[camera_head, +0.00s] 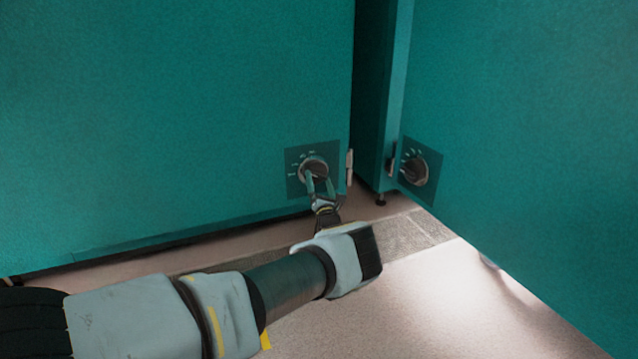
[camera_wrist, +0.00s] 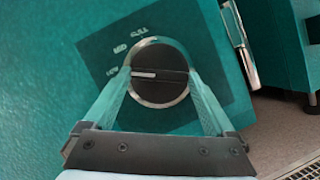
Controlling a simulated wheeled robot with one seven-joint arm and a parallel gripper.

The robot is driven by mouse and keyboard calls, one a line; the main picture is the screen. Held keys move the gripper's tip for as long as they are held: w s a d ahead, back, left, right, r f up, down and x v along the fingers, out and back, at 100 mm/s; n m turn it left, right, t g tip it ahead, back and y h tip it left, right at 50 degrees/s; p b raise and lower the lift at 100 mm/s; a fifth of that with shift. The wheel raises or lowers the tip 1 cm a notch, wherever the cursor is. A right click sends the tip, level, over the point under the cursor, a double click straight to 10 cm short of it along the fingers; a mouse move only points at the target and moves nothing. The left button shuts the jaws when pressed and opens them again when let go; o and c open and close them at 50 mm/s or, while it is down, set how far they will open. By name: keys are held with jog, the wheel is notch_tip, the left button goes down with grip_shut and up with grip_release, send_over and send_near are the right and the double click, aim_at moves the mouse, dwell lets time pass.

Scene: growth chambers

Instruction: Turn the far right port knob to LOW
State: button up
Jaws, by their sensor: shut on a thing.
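A round dark knob (camera_head: 312,169) with a metal rim sits on a darker square plate low on the teal chamber door ahead. In the wrist view the knob (camera_wrist: 160,77) has a white pointer line that lies nearly level and points left, close to the LOW mark (camera_wrist: 112,71). The MID mark (camera_wrist: 120,48) and a FULL mark (camera_wrist: 138,31) lie above it. My gripper (camera_wrist: 160,88) is shut on the knob, one teal finger on each side of it. In the head view my gripper (camera_head: 320,183) reaches the knob from below.
A second knob (camera_head: 415,171) is on the teal chamber (camera_head: 520,150) at the right. A metal latch (camera_wrist: 238,40) stands right of the held knob, at the door's edge. A floor grate (camera_head: 400,235) runs below, and the pale floor is clear.

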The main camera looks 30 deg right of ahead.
jog(key=o, duration=1.1)
jog(key=shift+c, duration=0.2)
jog(key=shift+s+a+f+p, duration=0.1)
jog(key=shift+s+p, duration=0.25)
jog(key=shift+s, duration=0.15)
jog(key=p+v, duration=0.3)
jog(key=v, duration=0.7)
jog(key=shift+w+f, duration=0.15)
